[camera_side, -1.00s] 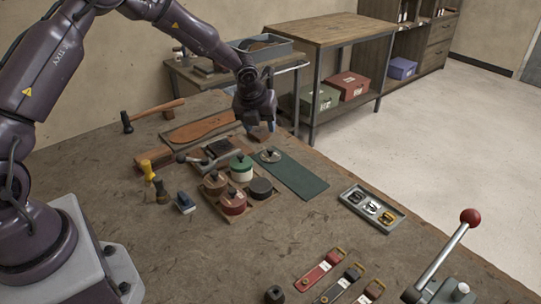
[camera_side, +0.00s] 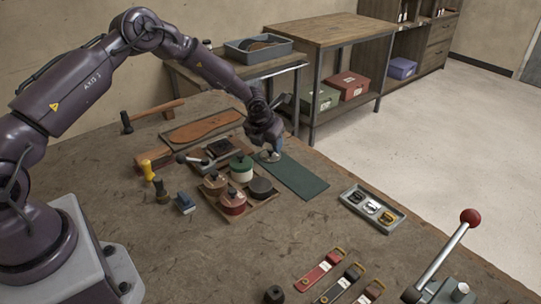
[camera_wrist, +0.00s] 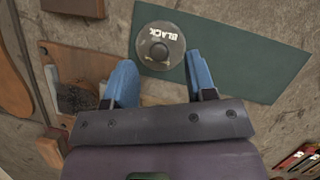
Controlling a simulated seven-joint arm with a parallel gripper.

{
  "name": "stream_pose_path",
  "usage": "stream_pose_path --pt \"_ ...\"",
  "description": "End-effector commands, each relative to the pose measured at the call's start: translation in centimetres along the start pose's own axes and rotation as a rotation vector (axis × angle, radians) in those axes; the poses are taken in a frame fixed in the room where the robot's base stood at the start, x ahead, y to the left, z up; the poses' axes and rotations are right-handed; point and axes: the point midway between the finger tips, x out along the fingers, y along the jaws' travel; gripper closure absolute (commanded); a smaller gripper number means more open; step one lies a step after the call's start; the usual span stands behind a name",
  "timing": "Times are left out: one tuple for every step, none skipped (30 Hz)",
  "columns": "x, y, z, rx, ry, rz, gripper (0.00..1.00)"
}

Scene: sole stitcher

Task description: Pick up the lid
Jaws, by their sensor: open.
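The lid (camera_wrist: 157,50) is a round grey disc with a dark knob and the word BLACK on it. It lies on the left end of the dark green mat (camera_wrist: 235,65) in the wrist view. In the side view the lid (camera_side: 267,157) shows partly below my gripper (camera_side: 270,146). My gripper also shows in the wrist view, its two blue fingers (camera_wrist: 161,77) open and empty. The lid appears just beyond the fingertips, in line with the gap between them. I cannot tell the exact height of the fingers above it.
A wooden tray (camera_side: 238,211) holds several round pots, including a green one (camera_side: 241,169) and a dark one with no knob (camera_side: 261,187). A grey tray of buckles (camera_side: 372,208) stands right of the mat.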

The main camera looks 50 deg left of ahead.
Motion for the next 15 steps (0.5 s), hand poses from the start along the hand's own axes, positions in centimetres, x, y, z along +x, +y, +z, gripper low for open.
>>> stream_pose_path --pt "1.0 0.1 -0.1 0.000 0.003 0.000 0.49" --pt "1.4 0.1 -0.2 0.000 0.003 0.000 0.49" --pt "1.9 0.1 -0.1 0.000 0.002 -0.001 0.49" --pt "2.3 0.1 -0.1 0.000 0.002 -0.001 0.49" --pt "2.6 0.1 -0.1 0.000 0.002 -0.001 0.49" --pt "2.8 0.1 -0.1 -0.001 0.000 -0.001 0.49" --pt "3.0 0.1 -0.1 -0.001 0.001 0.000 0.49" --pt "3.1 0.1 -0.1 0.000 0.001 0.000 0.49" --pt "3.2 0.1 -0.1 0.000 0.001 0.000 0.49" --pt "3.2 0.1 0.0 0.000 0.000 0.000 0.49" --pt "3.2 0.1 0.0 0.000 0.000 0.000 0.49" --pt "3.1 0.1 0.0 0.000 0.000 0.000 0.49" --pt "3.1 0.1 0.0 0.000 0.000 0.000 0.49" --pt "3.1 0.1 0.0 0.000 0.000 0.000 0.49" --pt "3.1 0.1 0.0 0.000 0.000 0.000 0.54"
